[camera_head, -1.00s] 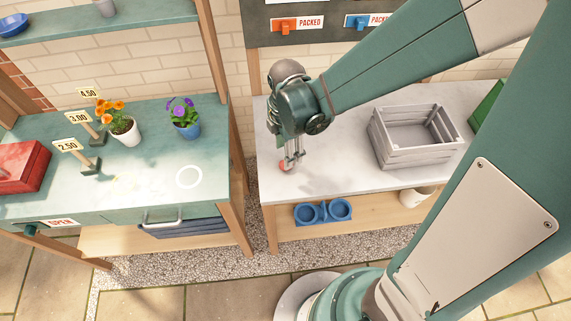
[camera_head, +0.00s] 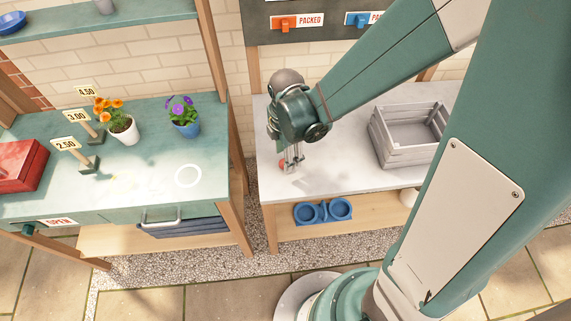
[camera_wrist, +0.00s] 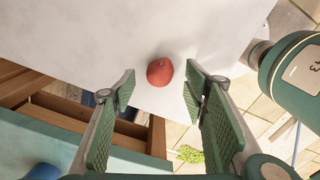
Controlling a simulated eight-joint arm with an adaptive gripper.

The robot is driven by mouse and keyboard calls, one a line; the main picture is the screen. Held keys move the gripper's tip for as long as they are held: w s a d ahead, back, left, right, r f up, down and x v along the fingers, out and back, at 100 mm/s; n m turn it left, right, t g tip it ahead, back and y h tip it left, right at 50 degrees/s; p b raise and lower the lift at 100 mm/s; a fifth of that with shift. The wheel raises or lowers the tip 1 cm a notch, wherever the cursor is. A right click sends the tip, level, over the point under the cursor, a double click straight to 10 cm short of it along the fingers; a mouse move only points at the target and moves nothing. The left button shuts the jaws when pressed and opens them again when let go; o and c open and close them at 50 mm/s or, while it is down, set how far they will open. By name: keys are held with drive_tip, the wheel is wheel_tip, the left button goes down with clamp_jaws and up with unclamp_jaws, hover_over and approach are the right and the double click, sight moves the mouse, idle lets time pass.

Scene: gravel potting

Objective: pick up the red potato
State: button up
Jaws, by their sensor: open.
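The red potato (camera_wrist: 160,72) lies on the pale worktop (camera_wrist: 135,30) in the wrist view, just beyond the fingertips and roughly midway between them. In the head view only a small red part of the potato (camera_head: 283,167) shows beside the fingers. My gripper (camera_wrist: 158,85) is open and empty, its two green-padded fingers apart on either side of the view. In the head view my gripper (camera_head: 292,165) points down over the front left part of the worktop, close to the potato. Whether a finger touches the potato cannot be told.
A grey slatted crate (camera_head: 388,150) stands to the right on the same worktop. A blue double pot holder (camera_head: 322,211) sits on the shelf below. A green bench (camera_head: 140,185) with flower pots, price signs and a red box stands left, across a gap.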

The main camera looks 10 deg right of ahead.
drive_tip(key=shift+f+b, duration=0.4)
drive_tip(key=shift+f, duration=1.35)
drive_tip(key=c, duration=1)
